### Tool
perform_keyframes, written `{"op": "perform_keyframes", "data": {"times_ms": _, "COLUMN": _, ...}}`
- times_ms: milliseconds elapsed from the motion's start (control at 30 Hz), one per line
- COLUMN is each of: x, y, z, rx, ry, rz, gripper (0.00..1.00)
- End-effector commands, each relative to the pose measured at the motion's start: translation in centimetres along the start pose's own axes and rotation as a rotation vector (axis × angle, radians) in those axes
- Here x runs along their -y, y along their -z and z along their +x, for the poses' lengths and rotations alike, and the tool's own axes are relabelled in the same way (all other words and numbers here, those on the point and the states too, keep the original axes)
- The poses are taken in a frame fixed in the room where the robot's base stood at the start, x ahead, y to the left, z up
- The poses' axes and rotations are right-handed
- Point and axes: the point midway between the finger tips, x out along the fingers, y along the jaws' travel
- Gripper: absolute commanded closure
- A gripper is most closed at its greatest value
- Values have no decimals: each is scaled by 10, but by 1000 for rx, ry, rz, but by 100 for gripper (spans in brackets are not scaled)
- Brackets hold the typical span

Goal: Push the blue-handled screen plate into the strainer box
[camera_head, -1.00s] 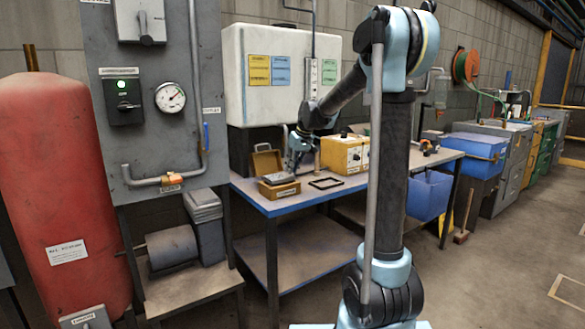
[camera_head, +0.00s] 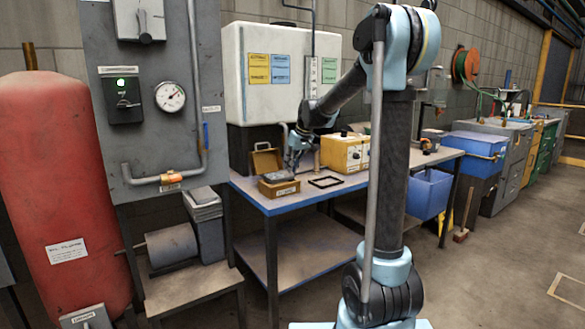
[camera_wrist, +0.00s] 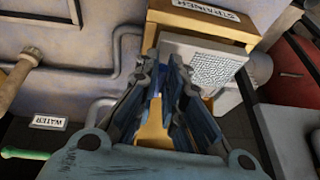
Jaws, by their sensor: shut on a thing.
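The strainer box (camera_head: 281,190) is a small brown-orange box on the blue-edged bench, with its lid (camera_head: 266,159) standing open behind. Its labelled wall also shows at the top of the wrist view (camera_wrist: 190,27). The grey screen plate (camera_wrist: 207,66), with a fine mesh, lies at the box opening, partly behind my right finger. In the head view the plate (camera_head: 277,177) looks low in the box; how deep I cannot tell. My gripper (camera_wrist: 162,68) is at the plate, shut on its handle, which is mostly hidden between the fingers.
A black square frame (camera_head: 325,182) lies flat on the bench right of the box. A yellow control box (camera_head: 345,153) stands behind it. The front right of the bench is clear.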

Motion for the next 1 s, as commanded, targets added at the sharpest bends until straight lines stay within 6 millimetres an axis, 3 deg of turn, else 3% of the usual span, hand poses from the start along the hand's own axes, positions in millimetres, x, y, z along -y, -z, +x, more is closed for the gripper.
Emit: {"op": "perform_keyframes", "data": {"times_ms": 1000, "x": -1, "y": -5, "z": 13, "rx": 0, "ry": 0, "rz": 0, "gripper": 100}}
